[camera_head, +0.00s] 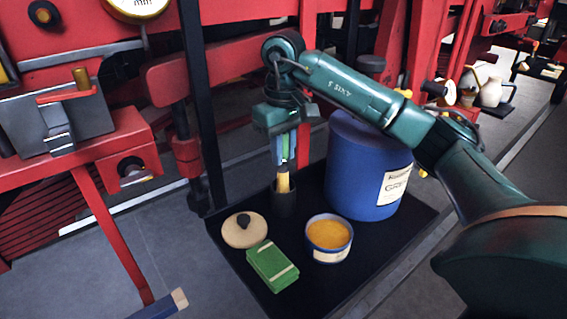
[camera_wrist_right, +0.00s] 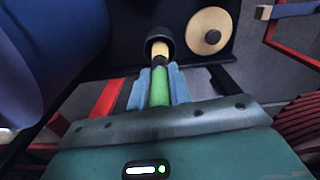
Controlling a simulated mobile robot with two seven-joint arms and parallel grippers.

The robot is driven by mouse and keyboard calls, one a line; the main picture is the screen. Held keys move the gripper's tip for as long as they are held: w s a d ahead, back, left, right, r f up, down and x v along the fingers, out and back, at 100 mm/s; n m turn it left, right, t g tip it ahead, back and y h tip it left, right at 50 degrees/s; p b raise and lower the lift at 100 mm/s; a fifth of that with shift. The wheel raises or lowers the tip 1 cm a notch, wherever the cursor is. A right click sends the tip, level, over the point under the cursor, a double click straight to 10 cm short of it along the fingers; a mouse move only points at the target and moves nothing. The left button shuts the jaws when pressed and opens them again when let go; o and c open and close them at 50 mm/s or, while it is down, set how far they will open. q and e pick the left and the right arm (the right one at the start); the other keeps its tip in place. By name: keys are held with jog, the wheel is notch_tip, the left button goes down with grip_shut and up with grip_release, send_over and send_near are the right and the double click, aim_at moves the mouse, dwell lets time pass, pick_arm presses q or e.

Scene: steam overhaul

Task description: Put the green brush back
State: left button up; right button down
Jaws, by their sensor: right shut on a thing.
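My right gripper (camera_head: 284,162) is shut on the green brush, pointing down. The green handle (camera_wrist_right: 159,88) shows between its blue fingers in the right wrist view. The brush's pale yellow bristle end (camera_head: 283,182) points down at the dark round cup (camera_head: 284,203) on the black tray. In the right wrist view the bristle end (camera_wrist_right: 160,48) overlaps the mouth of the cup (camera_wrist_right: 165,30). The tip seems to be at or just inside the mouth; how deep, I cannot tell. My left gripper is not in view.
The black tray (camera_head: 227,238) also bears a large blue drum (camera_head: 350,165), an open tin of orange grease (camera_head: 329,255), a round tan lid (camera_head: 236,233) and a green box (camera_head: 272,279). Red machinery (camera_head: 215,88) stands behind. A blue-handled item (camera_head: 152,311) lies at lower left.

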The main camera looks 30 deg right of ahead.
aim_at(283, 178)
jog(key=shift+f, duration=1.6)
jog(key=c, duration=1.3)
grip_release()
notch_tip(283, 178, up, 12)
jog(key=shift+r+p, duration=0.15)
jog(key=shift+p, duration=0.7)
jog(key=shift+s, duration=0.1)
